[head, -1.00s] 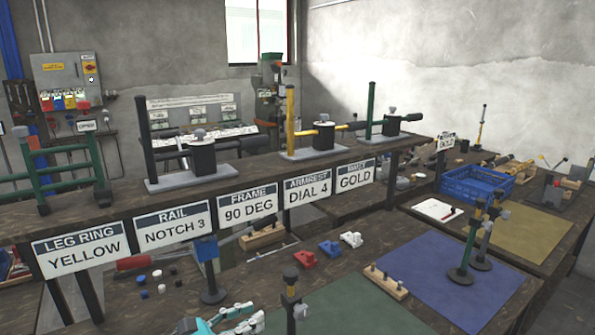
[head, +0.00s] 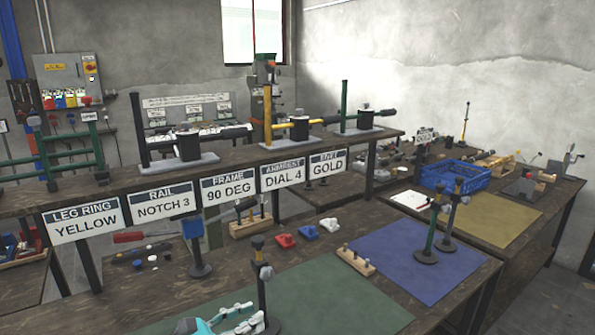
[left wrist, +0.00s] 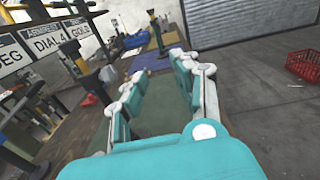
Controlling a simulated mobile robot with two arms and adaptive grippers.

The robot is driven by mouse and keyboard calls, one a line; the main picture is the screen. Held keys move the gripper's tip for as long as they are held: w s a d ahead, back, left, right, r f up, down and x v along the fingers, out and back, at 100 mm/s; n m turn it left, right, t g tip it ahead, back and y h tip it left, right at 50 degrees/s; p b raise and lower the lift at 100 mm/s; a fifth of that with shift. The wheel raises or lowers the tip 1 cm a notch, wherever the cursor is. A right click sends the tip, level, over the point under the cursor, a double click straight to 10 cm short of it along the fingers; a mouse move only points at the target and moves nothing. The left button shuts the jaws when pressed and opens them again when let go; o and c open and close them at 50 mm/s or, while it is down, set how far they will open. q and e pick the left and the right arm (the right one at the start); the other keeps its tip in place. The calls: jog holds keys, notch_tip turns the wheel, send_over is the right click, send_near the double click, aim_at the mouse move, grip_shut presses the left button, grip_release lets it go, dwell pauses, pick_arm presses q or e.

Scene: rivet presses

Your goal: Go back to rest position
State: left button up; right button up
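My left gripper (head: 250,316) shows at the bottom of the head view, low over the near workbench, beside a dark post stand (head: 262,285). In the left wrist view the same gripper (left wrist: 155,68) has its two teal and white fingers spread apart with nothing between them. The workbench with its green mat (head: 330,298) lies beneath it. My right gripper is in neither view.
A raised shelf with hanging signs (head: 163,202) carries several presses (head: 187,145). The near bench holds red clamps (head: 285,240), a pegged wooden block (head: 355,261) and a blue mat (head: 420,268). A blue crate (head: 455,178) stands behind. The wrist view shows a red basket (left wrist: 303,66) on open floor.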

pick_arm(q)
jog(key=s+d+f+m+g+y, duration=0.2)
jog(key=s+f+m+g+y, duration=0.3)
jog(key=s+f+m, duration=1)
jog(key=s+a+f+m+g+y, duration=0.1)
jog(key=s+a+f+m+y, duration=0.2)
jog(key=s+a+m+y, duration=0.3)
jog(key=s+a+f+m+g+y, duration=0.1)
jog(key=s+a+f+m+y, duration=0.15)
jog(key=s+a+m, duration=0.55)
jog(key=s+d+f+n+g+b, duration=0.1)
jog(key=s+f+b, duration=0.15)
jog(key=f, duration=1.35)
jog(key=s+d+f+g+b, duration=0.1)
jog(key=f+b, duration=0.2)
jog(key=f, duration=1.3)
jog(key=s+a+f+b, duration=0.3)
jog(key=s+f, duration=1.2)
jog(key=f, duration=0.3)
jog(key=shift+s+a+f+g+y+b, duration=0.15)
jog(key=shift+s+f+g+y+b, duration=0.1)
jog(key=shift+g+y+b, duration=0.15)
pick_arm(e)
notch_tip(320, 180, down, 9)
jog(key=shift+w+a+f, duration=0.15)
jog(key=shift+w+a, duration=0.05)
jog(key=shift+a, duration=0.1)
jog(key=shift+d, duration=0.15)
